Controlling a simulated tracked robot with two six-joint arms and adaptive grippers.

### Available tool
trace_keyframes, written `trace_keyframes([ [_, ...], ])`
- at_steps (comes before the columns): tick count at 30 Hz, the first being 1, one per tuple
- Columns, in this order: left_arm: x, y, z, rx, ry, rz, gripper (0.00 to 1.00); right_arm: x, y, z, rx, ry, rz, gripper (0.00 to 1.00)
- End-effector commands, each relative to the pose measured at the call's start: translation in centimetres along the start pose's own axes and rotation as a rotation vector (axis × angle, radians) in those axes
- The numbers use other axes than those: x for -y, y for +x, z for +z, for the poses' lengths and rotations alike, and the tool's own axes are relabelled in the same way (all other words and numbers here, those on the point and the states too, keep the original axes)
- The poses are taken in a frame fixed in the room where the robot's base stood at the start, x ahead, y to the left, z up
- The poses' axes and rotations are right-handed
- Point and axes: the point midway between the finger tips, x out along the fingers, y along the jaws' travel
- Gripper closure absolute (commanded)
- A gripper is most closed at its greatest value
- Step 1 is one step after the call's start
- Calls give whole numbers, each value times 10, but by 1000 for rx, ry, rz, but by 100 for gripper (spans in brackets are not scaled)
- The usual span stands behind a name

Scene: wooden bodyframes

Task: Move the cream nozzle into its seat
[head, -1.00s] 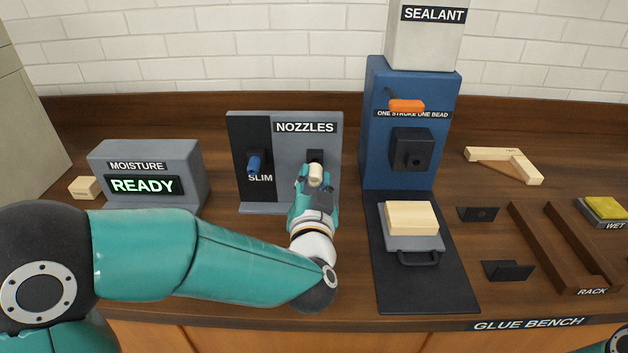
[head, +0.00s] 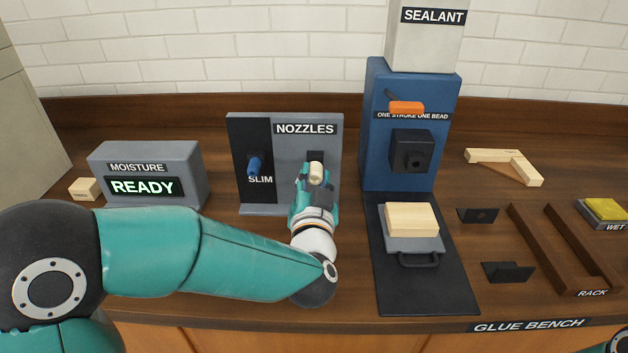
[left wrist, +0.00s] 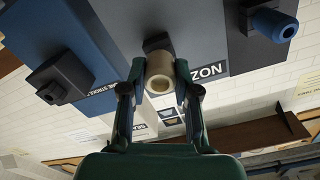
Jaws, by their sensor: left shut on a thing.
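The cream nozzle (head: 316,172) is a short pale tube in front of the grey half of the NOZZLES board (head: 290,195). My left gripper (head: 315,183) is shut on it from the front. In the left wrist view the nozzle (left wrist: 159,75) sits between the two fingertips (left wrist: 160,88), its open round end showing. A dark holder block (head: 315,156) is right behind the nozzle; I cannot tell whether they touch. The blue sealant station (head: 376,125) carries a black block with a round hole (head: 412,152), empty.
A blue nozzle (head: 254,164) sits on the board's black SLIM half, left of my gripper. An orange lever (head: 406,107) sticks out above the station's black block. A pale wood block (head: 411,218) lies on a handled sled (head: 418,259) below. The MOISTURE box (head: 150,165) stands left.

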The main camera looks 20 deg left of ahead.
Motion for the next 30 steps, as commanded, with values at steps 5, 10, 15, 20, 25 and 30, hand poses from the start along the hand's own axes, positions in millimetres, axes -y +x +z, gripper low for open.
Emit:
trace_keyframes([
  [5, 0, 5, 0, 0, 1, 1, 100, 0, 0, 0, 0, 0, 0, 60],
  [10, 0, 9, 0, 0, 1, 0, 100, 0, -1, 0, 0, 0, 0, 60],
  [15, 0, 13, 0, 0, 1, -1, 100, 0, -1, 0, 0, 0, 0, 60],
  [20, 0, 17, 0, 0, 1, -1, 100, 0, -1, 0, 0, 0, 0, 60],
  [25, 0, 16, 0, 0, 1, 0, 41, 0, -1, 0, 0, 0, 0, 60],
  [30, 0, 16, 0, 0, 1, 0, 40, 0, -1, 0, 0, 0, 0, 60],
])
